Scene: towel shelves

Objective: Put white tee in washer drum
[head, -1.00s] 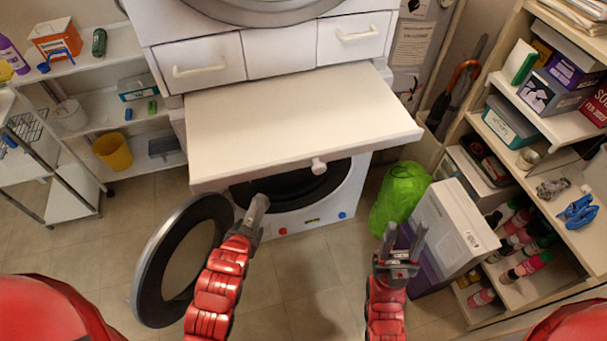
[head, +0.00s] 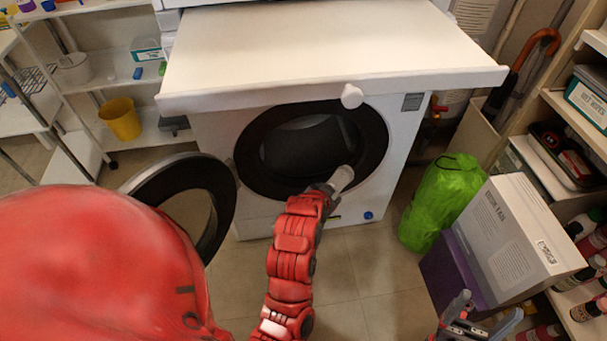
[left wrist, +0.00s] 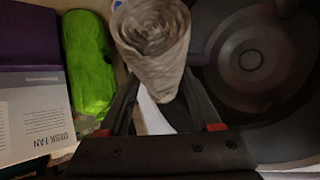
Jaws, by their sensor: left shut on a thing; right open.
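The washer (head: 400,150) stands ahead with its round door (head: 222,196) swung open to the left. Its dark drum (head: 300,145) is open and also fills the right of the left wrist view (left wrist: 250,62). My left gripper (head: 338,182) is at the lower right of the drum opening, apparently just in front of it. It is shut on crumpled pale fabric, the white tee (left wrist: 153,42), which looks greyish in the left wrist view. In the head view the tee is hard to tell from the gripper tip. My right gripper (head: 484,312) is open and empty at the bottom right.
A white worktop with a round knob (head: 351,95) overhangs the drum opening. A green bag (head: 441,200) and a white box (head: 510,235) stand right of the washer. Shelves with bottles line the right. A yellow bucket (head: 120,118) sits on the left shelf.

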